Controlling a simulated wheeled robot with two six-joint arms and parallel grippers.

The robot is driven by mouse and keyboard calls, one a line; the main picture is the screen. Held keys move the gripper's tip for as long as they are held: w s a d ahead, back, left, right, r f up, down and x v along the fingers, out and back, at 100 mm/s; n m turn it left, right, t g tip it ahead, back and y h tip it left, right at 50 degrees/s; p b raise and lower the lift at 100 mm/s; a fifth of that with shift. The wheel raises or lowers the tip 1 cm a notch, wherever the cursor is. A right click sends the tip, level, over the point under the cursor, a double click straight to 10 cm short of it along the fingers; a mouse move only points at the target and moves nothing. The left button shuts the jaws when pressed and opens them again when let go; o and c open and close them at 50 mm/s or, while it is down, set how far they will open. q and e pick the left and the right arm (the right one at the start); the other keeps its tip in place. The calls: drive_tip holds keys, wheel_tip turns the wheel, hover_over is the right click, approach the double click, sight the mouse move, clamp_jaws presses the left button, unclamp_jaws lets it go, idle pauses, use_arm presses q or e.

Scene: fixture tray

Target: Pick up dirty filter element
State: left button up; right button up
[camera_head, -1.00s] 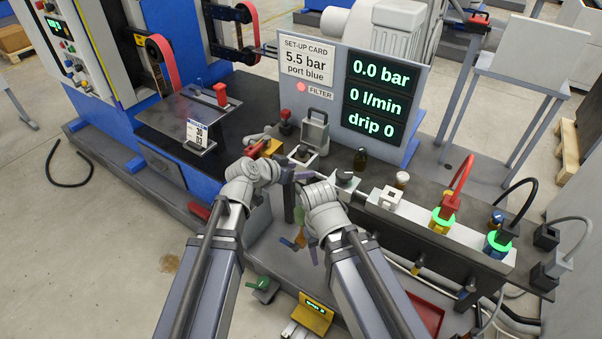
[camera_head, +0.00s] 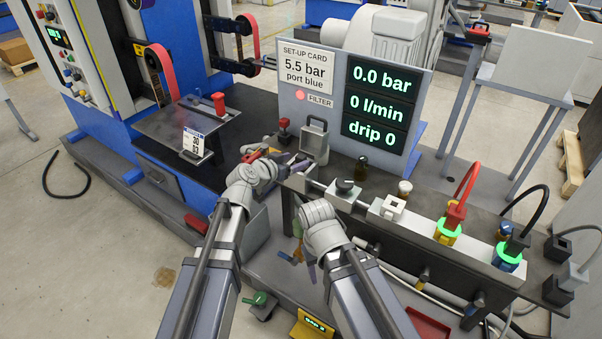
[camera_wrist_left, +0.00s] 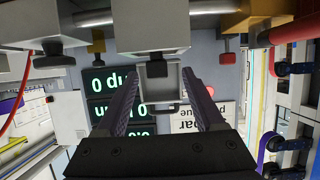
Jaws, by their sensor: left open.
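My left gripper (camera_head: 288,164) is at the open filter housing on the bench, below the FILTER label. In the left wrist view the gripper (camera_wrist_left: 161,96) has its two dark fingers wide apart, with nothing clasped. Between and beyond them is the grey raised lid (camera_wrist_left: 161,82) of the housing, which stands upright in the head view (camera_head: 315,140). A small dark piece (camera_wrist_left: 157,69) shows near the white block; I cannot tell whether it is the filter element. The dirty element is not clearly visible. My right arm is at the bench front, its fingers mostly hidden by its wrist.
A dark bottle (camera_head: 361,168) and a small white-capped jar (camera_head: 405,188) stand right of the housing. The display panel (camera_head: 328,98) rises behind. A white manifold with red and black hoses runs right. A red-handled plate fixture (camera_head: 190,121) lies left.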

sight(298, 160)
use_arm(q)
drive_tip(key=b+x, duration=0.1)
drive_tip(key=x, duration=0.3)
drive_tip(key=shift+d+f, duration=0.1)
drive_tip(key=shift+d, duration=0.1)
drive_tip(key=shift+s, duration=0.1)
clamp_jaws()
idle(0.3)
